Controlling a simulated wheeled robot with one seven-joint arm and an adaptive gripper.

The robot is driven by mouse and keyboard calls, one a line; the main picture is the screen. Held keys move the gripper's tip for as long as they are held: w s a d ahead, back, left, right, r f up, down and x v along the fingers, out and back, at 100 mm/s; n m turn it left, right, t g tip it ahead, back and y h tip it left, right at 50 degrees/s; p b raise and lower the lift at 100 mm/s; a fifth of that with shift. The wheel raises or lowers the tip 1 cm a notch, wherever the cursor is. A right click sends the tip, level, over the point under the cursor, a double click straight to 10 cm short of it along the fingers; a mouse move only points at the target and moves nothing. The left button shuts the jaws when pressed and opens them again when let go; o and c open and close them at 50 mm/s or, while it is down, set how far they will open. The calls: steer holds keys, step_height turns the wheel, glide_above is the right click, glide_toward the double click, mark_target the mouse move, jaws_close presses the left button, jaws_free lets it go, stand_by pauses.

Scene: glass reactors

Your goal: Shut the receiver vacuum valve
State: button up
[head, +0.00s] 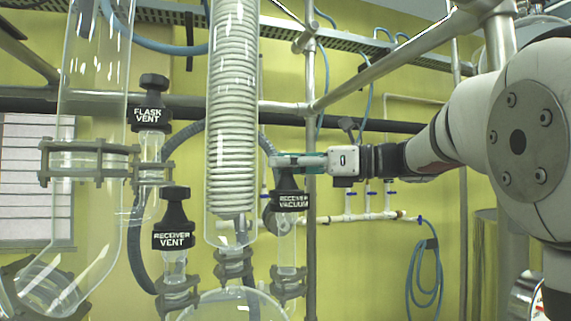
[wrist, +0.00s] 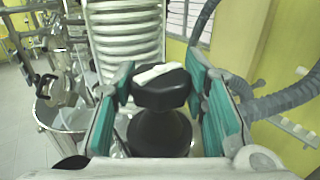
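The receiver vacuum valve (head: 289,200) has a black labelled knob on a clear glass stem, right of the coiled condenser. My gripper (head: 290,161) reaches in from the right, its fingers level at the top of this knob. In the wrist view the black knob (wrist: 162,90), with a white mark on top, sits between the two teal fingers of my gripper (wrist: 161,88). The lower stem is hidden from the wrist camera.
The receiver vent valve (head: 174,225) and the flask vent valve (head: 149,110) stand left of the condenser (head: 232,110). A metal post (head: 311,240) rises just right of the valve. A grey hose (wrist: 285,97) runs at the right in the wrist view.

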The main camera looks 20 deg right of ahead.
steer(key=shift+s+a+r+m+t+h+p, duration=0.15)
steer(key=shift+s+m+t+h+p, duration=0.1)
steer(key=shift+m+t+h+p, duration=0.4)
steer(key=shift+w+m+t+h+p, duration=0.1)
steer(key=shift+m+t+h+p, duration=0.45)
steer(key=shift+m+t+h, duration=0.6)
steer(key=m+t+h, duration=0.2)
steer(key=h, duration=0.1)
steer(key=shift+h, duration=0.3)
steer(key=m+h, duration=0.1)
steer(key=m+t+h+b, duration=0.1)
steer(key=shift+w+h, duration=0.2)
steer(key=shift+h, duration=0.1)
steer(key=shift+m+h+b, duration=0.3)
steer(key=shift+b, duration=0.05)
steer(key=shift+s+t, duration=0.1)
steer(key=shift+t, duration=0.2)
steer(key=o, duration=1)
steer(key=shift+c, duration=0.2)
